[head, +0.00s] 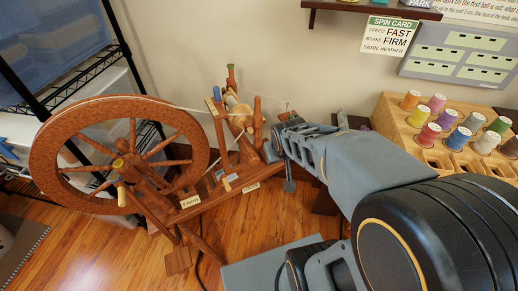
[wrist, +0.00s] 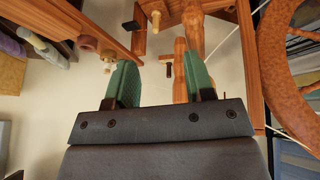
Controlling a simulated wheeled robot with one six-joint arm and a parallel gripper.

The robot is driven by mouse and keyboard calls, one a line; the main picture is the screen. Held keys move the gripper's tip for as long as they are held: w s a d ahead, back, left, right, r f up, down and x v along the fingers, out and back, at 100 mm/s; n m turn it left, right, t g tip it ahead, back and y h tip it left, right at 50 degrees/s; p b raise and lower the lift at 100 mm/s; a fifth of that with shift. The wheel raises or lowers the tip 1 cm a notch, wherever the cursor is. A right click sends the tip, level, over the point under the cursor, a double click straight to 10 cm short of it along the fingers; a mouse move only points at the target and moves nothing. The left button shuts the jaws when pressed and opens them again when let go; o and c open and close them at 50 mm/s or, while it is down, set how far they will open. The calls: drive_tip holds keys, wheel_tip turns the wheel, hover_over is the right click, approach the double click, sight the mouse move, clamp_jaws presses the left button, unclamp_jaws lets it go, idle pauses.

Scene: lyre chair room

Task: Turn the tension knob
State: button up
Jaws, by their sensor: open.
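The wooden spinning wheel (head: 120,155) stands at the left in the head view, its big rim also at the right edge of the wrist view (wrist: 290,65). My gripper (head: 283,160) is beside the right end of its bench. In the wrist view its two green fingers (wrist: 160,82) are apart with nothing held between them. I cannot tell for certain which piece is the tension knob. No contact with the fingers is visible.
A spin card (head: 390,36) on the wall reads speed fast, brake firm, yarn heather. A wooden rack (head: 395,118) with several coloured thread spools stands at the right. A black wire shelf (head: 75,75) with bins stands behind the wheel. Some wooden floor (head: 235,235) is bare in front.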

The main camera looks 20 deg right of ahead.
drive_tip(key=w+d+f+t+y+b, duration=0.1)
drive_tip(key=w+d+f+t, duration=0.25)
drive_tip(key=f, duration=0.25)
drive_tip(key=w+d+f+n+t+b, duration=0.1)
drive_tip(key=w+d+f+t, duration=0.1)
drive_tip(key=w+f, duration=0.25)
drive_tip(key=w+d+f+t+y, duration=0.1)
drive_tip(key=w+d+f+t, duration=0.15)
drive_tip(key=f, duration=0.35)
drive_tip(key=b+x, duration=0.1)
drive_tip(key=x, duration=0.5)
drive_tip(key=b+x, duration=0.2)
drive_tip(key=x, duration=0.5)
drive_tip(key=shift+w+a+r, duration=0.2)
